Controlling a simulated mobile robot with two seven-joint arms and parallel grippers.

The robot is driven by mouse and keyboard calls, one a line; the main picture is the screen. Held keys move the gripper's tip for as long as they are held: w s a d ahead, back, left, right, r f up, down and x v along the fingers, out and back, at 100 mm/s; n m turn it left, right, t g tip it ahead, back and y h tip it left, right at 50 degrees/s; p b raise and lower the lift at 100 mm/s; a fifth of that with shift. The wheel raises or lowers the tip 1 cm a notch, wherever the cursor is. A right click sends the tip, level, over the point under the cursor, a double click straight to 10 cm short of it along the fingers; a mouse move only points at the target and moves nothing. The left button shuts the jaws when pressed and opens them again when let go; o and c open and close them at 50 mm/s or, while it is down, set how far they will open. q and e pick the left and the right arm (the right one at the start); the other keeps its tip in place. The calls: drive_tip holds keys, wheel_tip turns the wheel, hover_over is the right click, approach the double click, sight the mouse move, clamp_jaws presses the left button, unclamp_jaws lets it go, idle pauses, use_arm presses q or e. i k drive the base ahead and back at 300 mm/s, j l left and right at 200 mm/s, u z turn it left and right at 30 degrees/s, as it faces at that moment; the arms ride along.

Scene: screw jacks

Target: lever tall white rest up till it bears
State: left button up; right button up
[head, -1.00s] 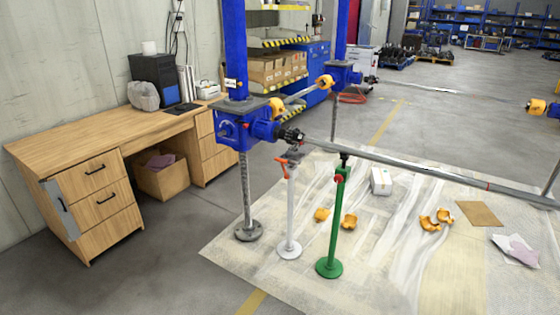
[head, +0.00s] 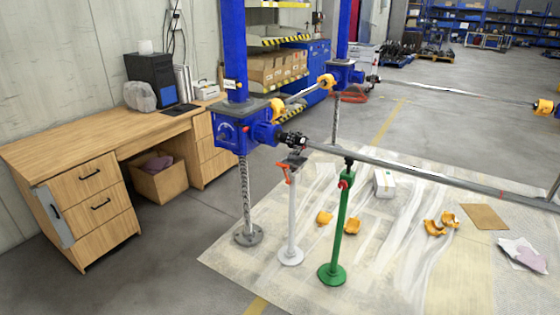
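The tall white rest (head: 292,222) stands upright on its round white base, left of the middle in the head view. It has an orange lever (head: 286,174) near its top and a dark head (head: 297,158). The head is just under the dark coupling (head: 292,138) at the left end of the long grey shaft (head: 420,170). I cannot tell whether head and shaft touch. A green rest (head: 340,230) with a red knob (head: 344,184) stands to the right, its top at the shaft. Neither of my grippers is in view.
A blue gearbox (head: 232,132) on a screw (head: 244,195) stands close left of the white rest. Orange half-shells (head: 324,218), a white box (head: 384,183) and a brown sheet (head: 484,217) lie on the floor sheet. A wooden desk (head: 90,150) is at left.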

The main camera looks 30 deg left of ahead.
sight(285, 166)
drive_tip(key=i+j, duration=0.85)
drive_tip(key=j, duration=0.25)
drive_tip(key=i+j, duration=0.45)
drive_tip(key=j, duration=0.15)
